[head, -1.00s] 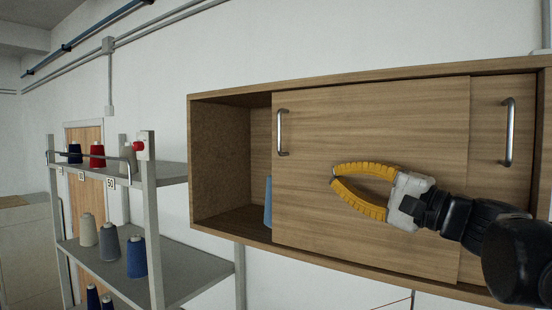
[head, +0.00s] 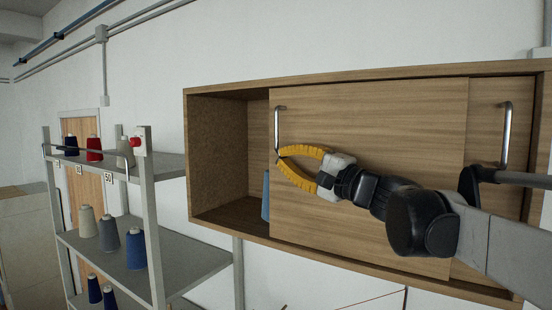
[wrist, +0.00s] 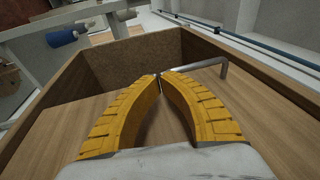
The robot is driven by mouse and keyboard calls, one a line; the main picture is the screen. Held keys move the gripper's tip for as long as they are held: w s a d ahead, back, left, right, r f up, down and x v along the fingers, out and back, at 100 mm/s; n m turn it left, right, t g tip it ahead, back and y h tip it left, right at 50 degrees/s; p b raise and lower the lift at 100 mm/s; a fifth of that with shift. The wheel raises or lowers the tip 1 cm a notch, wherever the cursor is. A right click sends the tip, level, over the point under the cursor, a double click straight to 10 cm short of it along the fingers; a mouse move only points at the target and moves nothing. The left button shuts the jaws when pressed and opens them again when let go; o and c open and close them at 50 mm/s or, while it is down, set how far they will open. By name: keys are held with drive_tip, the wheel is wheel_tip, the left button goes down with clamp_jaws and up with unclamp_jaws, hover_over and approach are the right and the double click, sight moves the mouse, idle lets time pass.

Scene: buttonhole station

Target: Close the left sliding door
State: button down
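The left sliding door (head: 400,115) is a wooden panel on the wall cabinet (head: 219,85). It stands partly open, leaving a gap at the cabinet's left end. Its upright metal bar handle (head: 277,125) is near its left edge and also shows in the wrist view (wrist: 200,66). My gripper (head: 278,157) has yellow ribbed fingers. Their tips are together at the handle's lower end, at or very near the bar. The wrist view shows the fingertips (wrist: 159,76) meeting beside the bar. Whether any of the handle is between them is not clear.
The right door has its own handle (head: 506,135), partly behind my arm. A blue object (head: 266,195) stands inside the opening, partly hidden by the left door's edge.

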drive_tip(key=w+a, duration=0.8)
drive_tip(key=a, duration=0.3)
drive_tip(key=w+a+p, duration=0.1)
drive_tip(key=w+a, duration=0.8)
drive_tip(key=a, duration=0.3)
drive_tip(key=shift+a, duration=0.3)
